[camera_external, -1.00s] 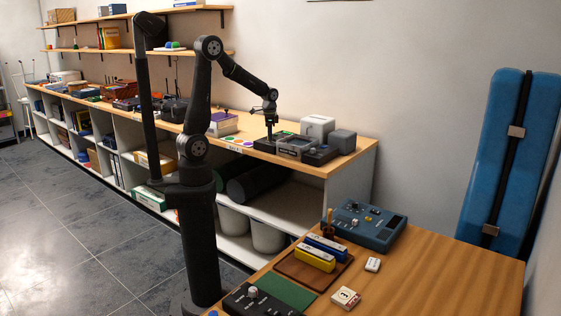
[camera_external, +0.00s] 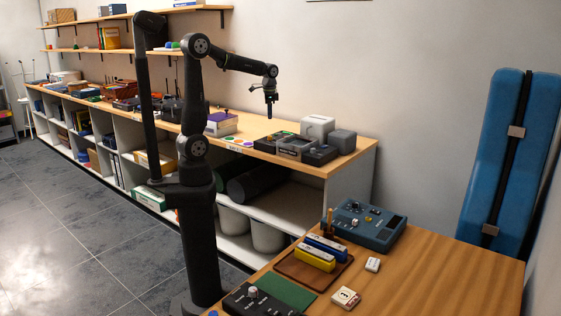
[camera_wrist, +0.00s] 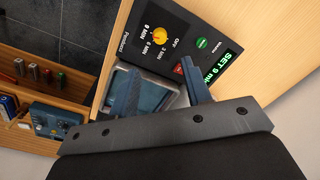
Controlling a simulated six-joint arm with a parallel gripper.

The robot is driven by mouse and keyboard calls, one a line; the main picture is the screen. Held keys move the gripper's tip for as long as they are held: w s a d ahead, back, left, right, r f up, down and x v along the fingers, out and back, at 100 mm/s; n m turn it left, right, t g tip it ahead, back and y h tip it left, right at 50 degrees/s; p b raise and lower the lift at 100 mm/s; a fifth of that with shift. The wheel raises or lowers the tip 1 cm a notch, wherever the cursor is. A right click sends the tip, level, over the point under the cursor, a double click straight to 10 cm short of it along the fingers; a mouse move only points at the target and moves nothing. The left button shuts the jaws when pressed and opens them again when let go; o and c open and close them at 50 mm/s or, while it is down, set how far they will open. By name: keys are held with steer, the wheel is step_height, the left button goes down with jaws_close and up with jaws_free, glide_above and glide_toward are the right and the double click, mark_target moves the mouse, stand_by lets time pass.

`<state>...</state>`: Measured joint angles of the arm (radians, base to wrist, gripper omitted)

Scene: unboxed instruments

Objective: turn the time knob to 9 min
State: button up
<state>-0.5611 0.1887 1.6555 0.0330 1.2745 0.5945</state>
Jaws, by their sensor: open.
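The device with the time knob is a dark panel in the wrist view. Its yellow knob (camera_wrist: 157,33) has OFF, 3, 6 and 9 MIN labels beside it. Its pointer is too small to read surely. In the external view the device (camera_external: 267,146) sits on the far bench. My gripper (camera_external: 270,112) hangs above it, clear of it. In the wrist view my gripper (camera_wrist: 160,66) is open and empty, fingers apart.
A grey lidded tray (camera_external: 298,146) and grey boxes (camera_external: 317,126) stand right of the device. A purple-and-white box (camera_external: 221,123) stands to its left. A second table (camera_external: 450,270) with a blue instrument (camera_external: 366,223) is nearer the camera. Air above the bench is free.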

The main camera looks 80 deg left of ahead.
step_height(320, 180, up, 6)
glide_above(270, 138)
steer(key=shift+a, duration=0.2)
stand_by(0.3)
steer(key=f, duration=1.7)
steer(key=shift+a+f, duration=0.25)
steer(key=shift+a, duration=0.1)
